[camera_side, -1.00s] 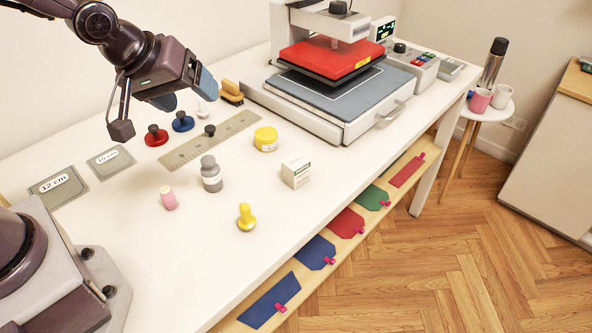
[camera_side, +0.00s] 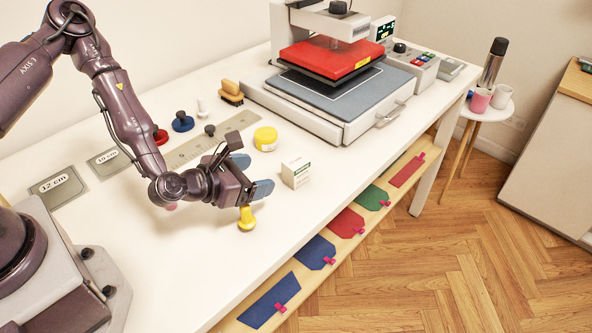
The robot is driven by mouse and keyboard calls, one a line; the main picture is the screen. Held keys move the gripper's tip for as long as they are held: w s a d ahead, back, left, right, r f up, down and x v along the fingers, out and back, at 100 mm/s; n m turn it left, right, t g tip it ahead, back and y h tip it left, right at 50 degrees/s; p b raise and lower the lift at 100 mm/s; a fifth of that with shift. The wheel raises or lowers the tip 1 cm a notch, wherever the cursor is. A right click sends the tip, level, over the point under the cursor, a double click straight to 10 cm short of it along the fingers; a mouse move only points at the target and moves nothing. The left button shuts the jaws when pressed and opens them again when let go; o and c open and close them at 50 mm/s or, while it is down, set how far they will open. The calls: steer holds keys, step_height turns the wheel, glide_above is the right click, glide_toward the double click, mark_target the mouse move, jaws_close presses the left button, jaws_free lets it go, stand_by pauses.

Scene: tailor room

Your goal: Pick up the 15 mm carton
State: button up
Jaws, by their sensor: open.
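The carton (camera_side: 295,172) is a small white box with green and printed faces, upright on the white table right of the picture's middle. My gripper (camera_side: 253,175) is open, its two blue-grey fingers pointing right toward the carton. The fingers are to the left of the carton and appear apart from it, with nothing visible between them. The size marking on the carton is too small to read.
A yellow stamp-like piece (camera_side: 246,218) stands just below my gripper. A yellow jar (camera_side: 266,138) stands behind the carton. The heat press (camera_side: 330,85) is at the back.

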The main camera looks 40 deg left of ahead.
mark_target(286, 169)
steer(key=shift+f+n, duration=0.15)
steer(key=shift+n, duration=0.35)
steer(key=shift+w+f+y, duration=0.1)
steer(key=shift+w+y, duration=0.1)
steer(key=shift+y, duration=0.1)
steer(key=x, duration=0.7)
steer(key=shift+x, duration=2.75)
steer(key=shift+s+d+f, duration=0.1)
steer(key=shift+f, duration=0.1)
steer(key=c, duration=1)
